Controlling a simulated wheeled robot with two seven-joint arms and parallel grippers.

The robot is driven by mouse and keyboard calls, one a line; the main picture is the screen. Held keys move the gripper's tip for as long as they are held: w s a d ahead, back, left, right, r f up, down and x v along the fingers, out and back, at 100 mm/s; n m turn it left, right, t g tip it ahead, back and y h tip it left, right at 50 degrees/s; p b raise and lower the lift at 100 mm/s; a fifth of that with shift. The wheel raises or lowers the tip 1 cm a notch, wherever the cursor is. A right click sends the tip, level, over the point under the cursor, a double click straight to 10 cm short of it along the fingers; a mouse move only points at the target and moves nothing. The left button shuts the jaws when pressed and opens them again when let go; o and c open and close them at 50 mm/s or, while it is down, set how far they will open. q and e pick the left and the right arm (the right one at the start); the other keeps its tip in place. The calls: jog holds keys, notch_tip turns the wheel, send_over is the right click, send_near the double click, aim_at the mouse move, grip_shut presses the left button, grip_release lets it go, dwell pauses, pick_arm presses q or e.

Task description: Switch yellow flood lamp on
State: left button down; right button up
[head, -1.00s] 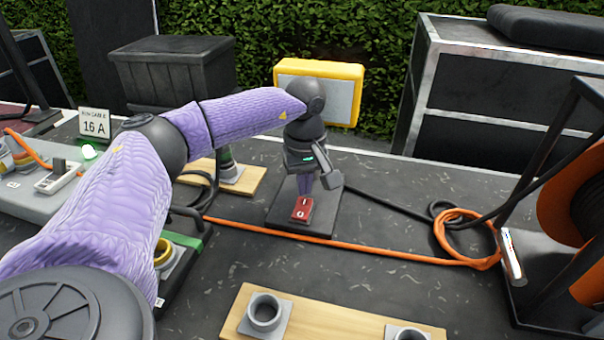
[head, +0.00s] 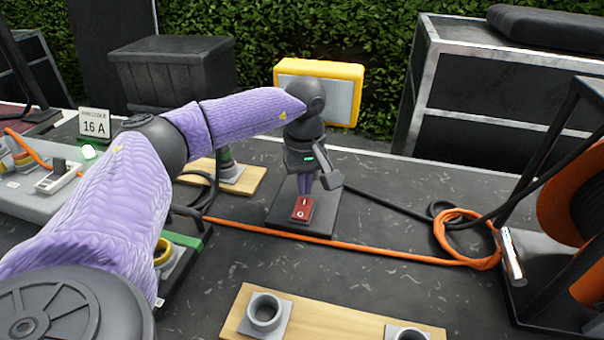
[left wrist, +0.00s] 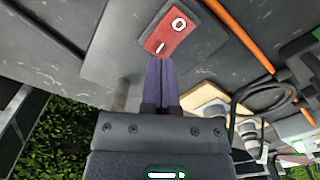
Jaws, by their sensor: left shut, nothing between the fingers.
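The yellow flood lamp (head: 357,70) stands at the back of the table, its pale panel partly hidden by my left arm. A red rocker switch (head: 302,209) marked I and O sits on the lamp's dark base plate (head: 326,220). In the left wrist view the red switch (left wrist: 171,33) lies just beyond my fingertips, with its I end nearest them. My left gripper (head: 304,188) is shut and empty, pointing down behind the switch. Its closed fingers (left wrist: 160,62) show in the left wrist view; whether they touch the switch I cannot tell. My right gripper is not in view.
An orange cable (head: 340,245) runs across the table in front of the base plate to a coil and a cable reel (head: 575,210) at right. A wooden board with grey sockets (head: 335,325) lies in front. A power box with a 16 A sign (head: 95,124) stands at left.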

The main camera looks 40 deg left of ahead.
pick_arm(q)
jog(key=shift+f, duration=0.2)
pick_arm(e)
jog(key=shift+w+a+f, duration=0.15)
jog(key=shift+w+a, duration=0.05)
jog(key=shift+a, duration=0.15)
pick_arm(q)
jog(key=shift+f, duration=0.1)
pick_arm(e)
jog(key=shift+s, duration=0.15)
pick_arm(q)
jog(key=shift+f+b, duration=0.2)
jog(key=shift+b, duration=0.1)
jog(key=shift+f, duration=0.15)
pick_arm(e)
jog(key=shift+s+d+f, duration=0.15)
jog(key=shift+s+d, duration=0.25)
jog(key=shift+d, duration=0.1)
pick_arm(q)
jog(key=shift+f, duration=0.15)
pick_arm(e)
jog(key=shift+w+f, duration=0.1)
